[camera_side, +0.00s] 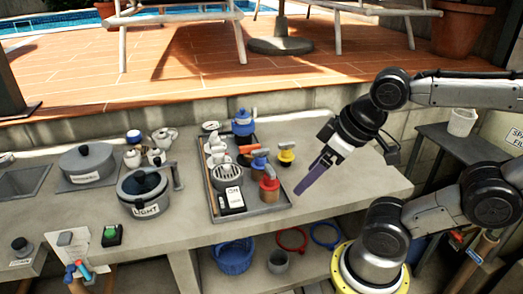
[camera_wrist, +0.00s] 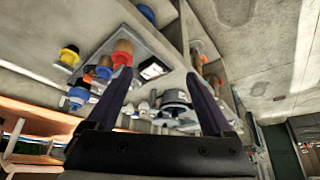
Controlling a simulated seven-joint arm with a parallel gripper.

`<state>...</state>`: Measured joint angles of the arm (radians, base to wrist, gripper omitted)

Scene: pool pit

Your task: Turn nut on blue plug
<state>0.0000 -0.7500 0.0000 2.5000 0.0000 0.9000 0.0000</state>
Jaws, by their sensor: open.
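My gripper (camera_side: 301,190) is raised to the right of the grey tray (camera_side: 285,209) and touches nothing. Its two purple fingers stand apart with nothing between them, as the wrist view (camera_wrist: 158,76) shows. A blue piece (camera_side: 258,163) sits in the tray among the plugs, between a red one (camera_side: 269,191) and a yellow one (camera_side: 286,156). Its lower part is partly hidden by its neighbours. Another blue, rounded piece (camera_side: 243,123) stands at the tray's back end. I cannot tell for certain which blue piece is the plug with the nut, or make out the nut.
A blue basket (camera_side: 233,256) is on the shelf below. The counter right of the tray is clear.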

